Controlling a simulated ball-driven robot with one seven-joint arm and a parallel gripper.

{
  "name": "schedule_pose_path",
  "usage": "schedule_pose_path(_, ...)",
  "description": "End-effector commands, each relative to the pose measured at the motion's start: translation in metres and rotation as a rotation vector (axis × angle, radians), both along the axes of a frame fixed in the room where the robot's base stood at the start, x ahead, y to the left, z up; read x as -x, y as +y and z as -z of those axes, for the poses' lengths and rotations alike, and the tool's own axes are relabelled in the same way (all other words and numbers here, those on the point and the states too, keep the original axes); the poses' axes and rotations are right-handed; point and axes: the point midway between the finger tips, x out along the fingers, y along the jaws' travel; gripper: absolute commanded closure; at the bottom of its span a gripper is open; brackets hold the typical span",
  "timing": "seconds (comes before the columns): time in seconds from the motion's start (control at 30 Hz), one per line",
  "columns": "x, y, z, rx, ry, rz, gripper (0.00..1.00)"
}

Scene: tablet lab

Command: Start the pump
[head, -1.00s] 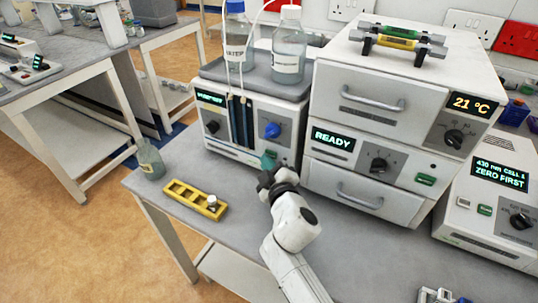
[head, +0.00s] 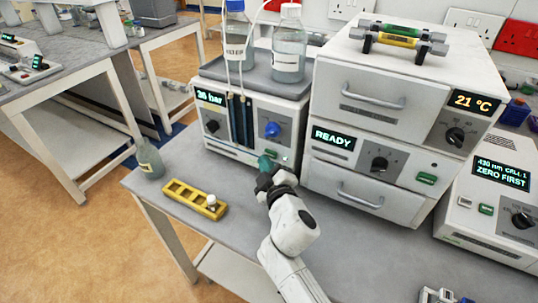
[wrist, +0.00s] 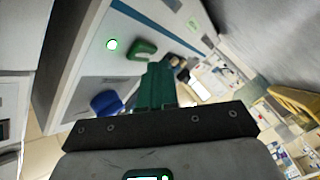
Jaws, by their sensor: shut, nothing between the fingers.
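The pump (head: 228,152) is a white box with a dark blue stripe, two bottles on its top tray and a blue knob (head: 272,130). Its display (head: 210,98) reads a pressure in bar, about 36. A small lamp glows green on its lower front, seen in the wrist view (wrist: 112,44). Beside that lamp is a green button (wrist: 142,50). My gripper (head: 264,162) is at the pump's lower right front, its green fingers shut and empty. In the wrist view the fingertips (wrist: 160,68) are close to the button; I cannot tell whether they touch.
A photometer (head: 480,205) is farther right. A yellow rack (head: 190,199) and a glass bottle (head: 149,162) stand at the bench's left. The bench front (head: 360,245) is mostly clear.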

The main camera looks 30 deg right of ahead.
Motion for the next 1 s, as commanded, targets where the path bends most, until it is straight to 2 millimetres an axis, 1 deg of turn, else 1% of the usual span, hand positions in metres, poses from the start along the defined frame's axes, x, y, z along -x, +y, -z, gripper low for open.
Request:
schedule_pose_path(0.23, 0.01, 0.014, 0.003, 0.0, -0.001, -0.002, 1.0)
schedule_pose_path(0.7, 0.033, 0.046, 0.001, 0.001, -0.001, -0.001, 1.0)
schedule_pose_path(1.0, 0.035, 0.049, 0.0, 0.0, 0.0, 0.0, 1.0)
